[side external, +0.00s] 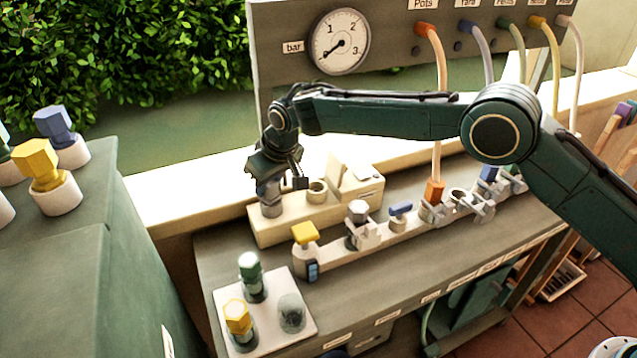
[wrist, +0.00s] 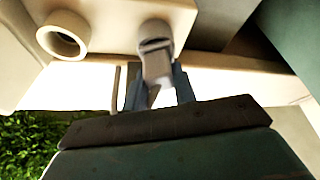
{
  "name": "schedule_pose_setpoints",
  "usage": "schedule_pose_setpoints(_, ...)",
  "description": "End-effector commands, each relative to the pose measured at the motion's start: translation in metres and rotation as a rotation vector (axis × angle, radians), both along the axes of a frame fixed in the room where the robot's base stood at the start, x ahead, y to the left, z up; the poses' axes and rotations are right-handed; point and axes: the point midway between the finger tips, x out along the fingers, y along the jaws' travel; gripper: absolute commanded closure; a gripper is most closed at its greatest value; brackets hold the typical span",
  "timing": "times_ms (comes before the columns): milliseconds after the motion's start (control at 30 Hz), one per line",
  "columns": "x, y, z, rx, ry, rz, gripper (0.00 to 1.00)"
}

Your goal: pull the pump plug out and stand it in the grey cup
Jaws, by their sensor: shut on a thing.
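My gripper (side external: 272,182) is shut on a grey plug (side external: 271,206) at the left end of the cream block. The plug also shows between the fingers in the wrist view (wrist: 156,62). Its lower end is at the block, and I cannot tell whether it is still seated or just clear. An open cream ring (side external: 317,190) stands beside it on the same block and shows at the upper left in the wrist view (wrist: 62,36).
The pale tray (side external: 275,336) also holds a green-topped piece (side external: 251,277) and a yellow-topped piece (side external: 238,322). A rail (side external: 380,237) with several plugs runs along the bench, with an orange plug (side external: 434,192) on a hose. A green cabinet (side external: 80,270) stands at left.

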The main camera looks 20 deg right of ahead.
Motion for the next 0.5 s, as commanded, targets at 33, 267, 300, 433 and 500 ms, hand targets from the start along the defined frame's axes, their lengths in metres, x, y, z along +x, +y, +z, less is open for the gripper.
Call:
schedule_pose_setpoints(33,0.0,0.0,-0.0009,0.0,0.0,0.0,0.96)
schedule_pose_setpoints(267,-0.0001,0.0,-0.0042,0.0,0.0,0.0,0.96)
schedule_pose_setpoints(300,-0.0001,0.0,-0.0047,0.0,0.001,0.0,0.96)
schedule_pose_setpoints(433,-0.0001,0.0,-0.0048,0.0,0.0,0.0,0.64)
schedule_pose_setpoints(500,-0.0001,0.0,-0.0048,0.0,0.001,0.0,0.64)
